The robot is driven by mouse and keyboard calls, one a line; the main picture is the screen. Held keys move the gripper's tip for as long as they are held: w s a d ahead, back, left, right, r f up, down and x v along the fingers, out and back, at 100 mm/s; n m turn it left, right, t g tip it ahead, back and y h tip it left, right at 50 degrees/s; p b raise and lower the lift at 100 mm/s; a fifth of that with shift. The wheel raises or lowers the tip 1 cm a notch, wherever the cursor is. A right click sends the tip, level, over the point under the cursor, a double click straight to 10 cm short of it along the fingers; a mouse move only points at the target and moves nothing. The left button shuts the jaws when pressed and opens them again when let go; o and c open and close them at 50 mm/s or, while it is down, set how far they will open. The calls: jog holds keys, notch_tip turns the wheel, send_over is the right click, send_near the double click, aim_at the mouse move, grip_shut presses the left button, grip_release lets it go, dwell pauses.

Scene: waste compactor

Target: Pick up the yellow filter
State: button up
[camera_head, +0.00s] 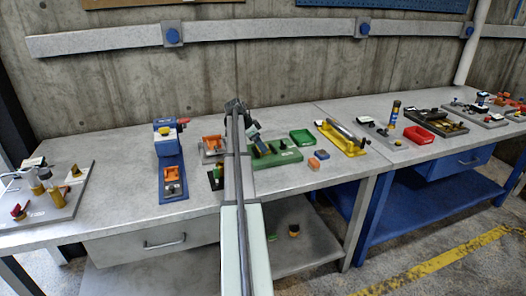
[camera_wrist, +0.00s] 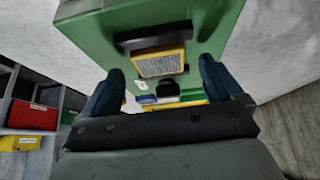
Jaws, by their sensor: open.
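The yellow filter (camera_wrist: 158,64) shows in the wrist view as a small yellow frame around a grey mesh. It sits between black brackets on a green unit (camera_wrist: 92,40). My gripper (camera_wrist: 162,70) is open, with one dark blue finger on each side of the filter and visible gaps between. Whether the fingertips reach down to the filter's depth is unclear. In the head view my gripper (camera_head: 253,130) is above the left end of the green unit (camera_head: 285,156), partly behind my arm. I cannot make out the filter there.
A blue machine (camera_head: 168,140) stands left of my arm. A green tray (camera_head: 302,137), an orange block (camera_head: 314,163) and a yellow fixture (camera_head: 343,140) lie to the right of my arm. Red (camera_wrist: 30,115) and yellow bins show at the left of the wrist view.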

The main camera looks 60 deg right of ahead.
jog(key=shift+x, duration=1.1)
jog(key=shift+c, duration=0.2)
jog(key=c, duration=1.1)
jog(key=shift+r, duration=0.1)
jog(key=shift+c, duration=0.2)
